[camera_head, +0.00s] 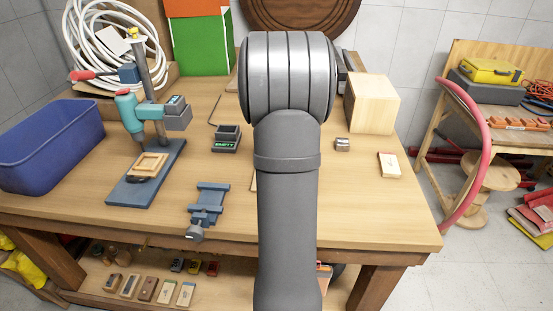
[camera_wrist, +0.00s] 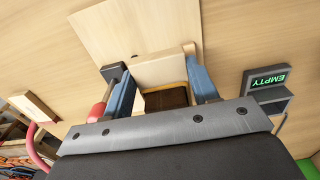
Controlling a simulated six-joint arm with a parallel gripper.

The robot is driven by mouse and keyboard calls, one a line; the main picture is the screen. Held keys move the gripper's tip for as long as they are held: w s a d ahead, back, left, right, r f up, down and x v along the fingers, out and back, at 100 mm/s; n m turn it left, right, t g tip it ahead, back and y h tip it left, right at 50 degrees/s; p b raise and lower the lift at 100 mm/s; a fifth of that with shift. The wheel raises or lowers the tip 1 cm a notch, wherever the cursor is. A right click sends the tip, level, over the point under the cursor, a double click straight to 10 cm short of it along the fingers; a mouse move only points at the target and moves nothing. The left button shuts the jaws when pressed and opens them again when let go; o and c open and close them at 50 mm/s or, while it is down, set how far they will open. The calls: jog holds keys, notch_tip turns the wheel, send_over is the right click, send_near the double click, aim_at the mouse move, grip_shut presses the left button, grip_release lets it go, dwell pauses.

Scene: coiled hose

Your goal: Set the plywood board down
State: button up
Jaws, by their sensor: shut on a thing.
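The plywood board (camera_wrist: 135,26) shows in the wrist view as a pale flat sheet just beyond my fingertips, over the tabletop. My gripper (camera_wrist: 162,78) has blue fingers, closed on a pale wooden block-like part at the board's near end. I cannot tell how this part joins the sheet. A dark brown piece with a tan edge (camera_wrist: 166,98) lies between the fingers, nearer the camera. In the head view my arm hides the gripper and nearly all of the board. Whether the board touches the table cannot be told.
The workbench (camera_head: 90,205) holds a blue bin (camera_head: 45,150), a drill stand (camera_head: 150,110), a blue vise (camera_head: 208,205), a dark box marked EMPTY (camera_head: 227,138), a wooden block (camera_head: 371,103) and a small pale block (camera_head: 389,165). A red-handled tool (camera_wrist: 96,112) shows beside my left finger. The front right is clear.

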jog(key=shift+r, duration=0.95)
jog(key=shift+w+d, duration=0.1)
jog(key=shift+w, duration=0.05)
jog(key=w+d+f, duration=0.1)
jog(key=w, duration=0.2)
jog(key=w+d+f, duration=0.2)
jog(key=w, duration=0.1)
jog(key=w+d+f, duration=0.1)
jog(key=w+d, duration=0.1)
jog(key=shift+w+d+f, duration=0.25)
jog(key=shift+w+f, duration=0.1)
jog(key=shift+w, duration=0.05)
jog(key=shift+w+d+f, duration=0.5)
jog(key=shift+w+d, duration=0.05)
jog(key=shift+w, duration=0.1)
jog(key=shift+w+d+f, duration=0.1)
jog(key=shift+d, duration=0.2)
jog(key=s+d+r, duration=0.3)
jog(key=s+d, duration=1)
jog(key=s+d+r, duration=0.3)
jog(key=s+d, duration=0.9)
jog(key=d, duration=0.1)
send_over(359, 195)
notch_tip(359, 195, down, 7)
jog(key=shift+r, duration=0.1)
jog(key=shift+f, duration=2)
jog(key=shift+f, duration=0.1)
